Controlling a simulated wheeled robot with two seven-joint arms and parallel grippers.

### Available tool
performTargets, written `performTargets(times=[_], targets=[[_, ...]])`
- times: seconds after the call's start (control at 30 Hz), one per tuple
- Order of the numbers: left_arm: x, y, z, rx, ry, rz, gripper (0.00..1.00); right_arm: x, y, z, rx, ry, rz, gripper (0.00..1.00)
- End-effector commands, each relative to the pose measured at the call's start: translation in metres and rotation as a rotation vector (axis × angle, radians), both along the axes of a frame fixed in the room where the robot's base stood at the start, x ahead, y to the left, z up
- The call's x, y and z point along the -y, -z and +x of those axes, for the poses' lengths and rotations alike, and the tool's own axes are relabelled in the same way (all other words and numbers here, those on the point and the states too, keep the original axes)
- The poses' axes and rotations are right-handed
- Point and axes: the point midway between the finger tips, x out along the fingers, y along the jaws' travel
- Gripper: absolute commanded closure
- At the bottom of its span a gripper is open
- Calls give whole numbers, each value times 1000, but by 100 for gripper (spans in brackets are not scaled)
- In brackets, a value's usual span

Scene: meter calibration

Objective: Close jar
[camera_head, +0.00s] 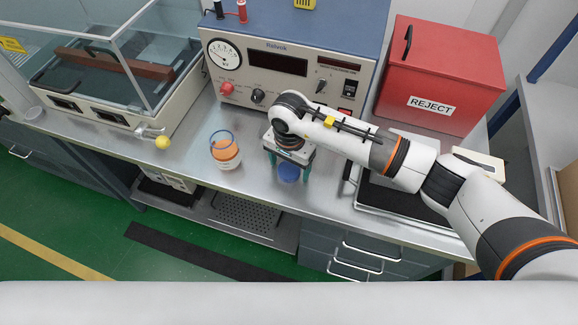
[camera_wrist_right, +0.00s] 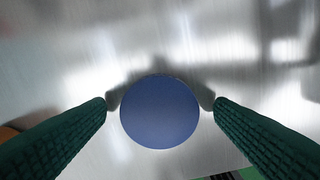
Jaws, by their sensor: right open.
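A clear jar (camera_head: 225,150) with orange contents stands upright on the metal bench, left of my right gripper. Its top looks open. A round blue lid (camera_head: 288,172) lies on the bench below my right gripper (camera_head: 288,176). In the right wrist view the blue lid (camera_wrist_right: 160,111) sits between the two green fingers of the gripper (camera_wrist_right: 160,108), which are apart on either side of it. The gripper is open, and I cannot tell whether the fingertips touch the lid. The left gripper is not in view.
A grey meter unit (camera_head: 277,66) with knobs and a dial stands behind. A red reject box (camera_head: 440,75) is at the back right. A glass-covered case (camera_head: 120,75) with a yellow-knobbed lever (camera_head: 163,142) is at the left. The bench's front edge is close to the lid.

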Motion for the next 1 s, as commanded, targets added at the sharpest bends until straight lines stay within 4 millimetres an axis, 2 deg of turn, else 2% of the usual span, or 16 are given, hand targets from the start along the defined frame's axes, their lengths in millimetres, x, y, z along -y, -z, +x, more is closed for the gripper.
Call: performTargets(times=[0.33, 0.37, 0.63, 1.0], targets=[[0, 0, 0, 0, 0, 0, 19, 0, 2, 0, 1, -1, 1, 23], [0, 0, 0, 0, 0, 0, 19, 0, 2, 0, 1, -1, 1, 25], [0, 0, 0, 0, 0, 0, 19, 0, 2, 0, 1, -1, 1, 69], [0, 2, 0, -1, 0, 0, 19, 0, -4, 1, 3, -1, 2, 71]])
